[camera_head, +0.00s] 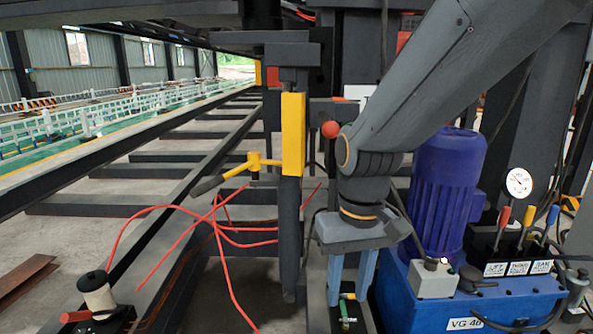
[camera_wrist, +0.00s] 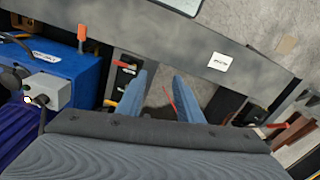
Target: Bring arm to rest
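My arm comes down from the upper right in the head view, and my gripper (camera_head: 348,298) hangs with its blue-grey fingers pointing down. It is just left of a blue hydraulic unit (camera_head: 398,306). In the wrist view my gripper (camera_wrist: 164,78) shows two fingers clearly apart. Grey floor and a thin red cable show between them, and nothing is held. A small green and yellow fitting (camera_head: 346,318) appears between or behind the fingers in the head view; I cannot tell its distance from them.
A purple motor (camera_head: 446,190), gauge (camera_head: 518,183) and levers stand right of my gripper. A yellow-handled machine post (camera_head: 292,135) stands left. Red cables (camera_head: 165,208) loop over dark rails. A spool (camera_head: 97,293) is lower left. A grey beam (camera_wrist: 205,62) crosses beyond the fingertips.

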